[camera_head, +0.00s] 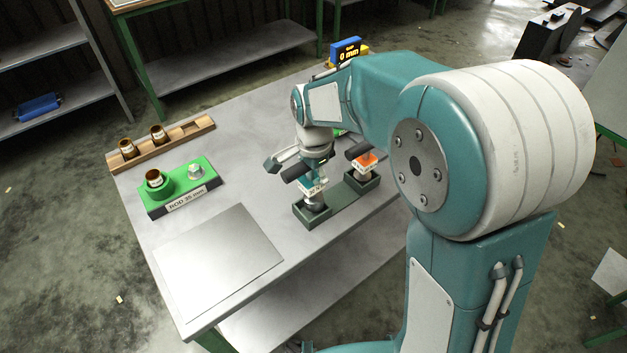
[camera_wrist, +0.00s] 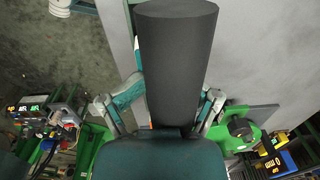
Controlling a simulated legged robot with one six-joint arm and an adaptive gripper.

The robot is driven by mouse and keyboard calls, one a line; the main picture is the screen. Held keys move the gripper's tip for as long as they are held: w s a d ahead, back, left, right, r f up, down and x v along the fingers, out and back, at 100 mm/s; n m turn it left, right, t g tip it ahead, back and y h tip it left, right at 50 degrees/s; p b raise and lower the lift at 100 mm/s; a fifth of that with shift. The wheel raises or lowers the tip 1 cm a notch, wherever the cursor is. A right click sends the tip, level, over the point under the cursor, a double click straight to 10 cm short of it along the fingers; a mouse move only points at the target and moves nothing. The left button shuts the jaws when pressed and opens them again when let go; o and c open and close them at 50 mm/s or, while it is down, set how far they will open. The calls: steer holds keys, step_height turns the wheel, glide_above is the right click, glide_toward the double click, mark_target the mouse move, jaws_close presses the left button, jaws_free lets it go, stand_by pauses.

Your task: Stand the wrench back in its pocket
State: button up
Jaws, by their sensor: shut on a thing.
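The wrench (camera_head: 311,187), with a teal body, a white label and a dark handle, is in my gripper (camera_head: 299,166). It looks roughly upright. Its metal lower end is at the left pocket of the dark green rack (camera_head: 336,205); whether it rests on the pocket floor or hangs just above is not clear. A second tool with an orange and white label (camera_head: 366,160) stands at the rack's right pocket. In the wrist view, the wrench's thick dark handle (camera_wrist: 176,60) fills the middle, between my two fingers, and hides what is below.
A green fixture labelled ROD 35 mm (camera_head: 183,187) stands to the left, with a wooden rack (camera_head: 163,146) of brass-coloured parts behind it. A bare plate (camera_head: 218,262) lies at the front left. A yellow and blue display reading 0 mm (camera_head: 347,50) stands at the back.

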steer(key=r, duration=0.9)
steer(key=shift+s+d+r, duration=0.1)
steer(key=shift+s+r, duration=0.05)
steer(key=shift+s, duration=0.05)
steer(key=shift+r, duration=0.6)
steer(key=s+d+r+n+t, duration=0.1)
steer(key=s+d+n+t, duration=0.1)
steer(key=s+d+n, duration=0.3)
steer(key=s+d+r+n+t, duration=0.1)
steer(key=s+d+n+t, duration=0.2)
steer(key=s, duration=1.1)
steer(key=d+n, duration=0.3)
steer(key=d, duration=0.1)
steer(key=shift+s+r, duration=0.15)
steer(key=shift+o, duration=0.3)
steer(key=shift+d, duration=0.1)
